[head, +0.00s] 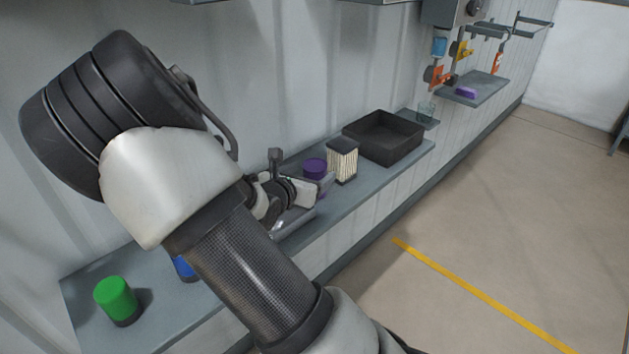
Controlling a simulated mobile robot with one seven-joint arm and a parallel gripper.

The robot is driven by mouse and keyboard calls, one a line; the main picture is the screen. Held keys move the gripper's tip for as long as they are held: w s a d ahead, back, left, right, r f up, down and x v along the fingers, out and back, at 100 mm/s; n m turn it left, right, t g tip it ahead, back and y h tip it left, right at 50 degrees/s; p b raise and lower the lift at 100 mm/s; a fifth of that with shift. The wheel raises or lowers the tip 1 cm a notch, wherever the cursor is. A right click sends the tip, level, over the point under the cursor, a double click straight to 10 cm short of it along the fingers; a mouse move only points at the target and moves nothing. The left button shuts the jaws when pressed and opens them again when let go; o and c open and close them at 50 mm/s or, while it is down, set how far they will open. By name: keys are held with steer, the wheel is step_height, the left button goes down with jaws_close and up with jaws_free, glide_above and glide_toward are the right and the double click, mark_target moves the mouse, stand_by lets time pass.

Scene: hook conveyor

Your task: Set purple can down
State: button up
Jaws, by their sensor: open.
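The purple can (315,168) stands upright on the long grey shelf (378,186), beside a striped cream box. My gripper (322,186) is open at the can, with its fingers at the can's near side. A finger covers part of the can's lower half. I cannot tell whether the fingers touch the can. My arm hides much of the shelf to the left of the can.
The cream box (342,162) stands close right of the can, with a black tray (384,136) beyond it. A green can (115,299) and a partly hidden blue can (185,267) stand at the shelf's near left. Hooks with hanging items (437,76) are farther right.

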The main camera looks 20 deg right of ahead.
mark_target(311, 169)
steer(key=x, duration=0.5)
steer(key=shift+w+a, duration=0.1)
steer(key=shift+w, duration=0.2)
steer(key=c, duration=1.4)
steer(key=shift+r, duration=0.2)
steer(key=shift+c, duration=0.7)
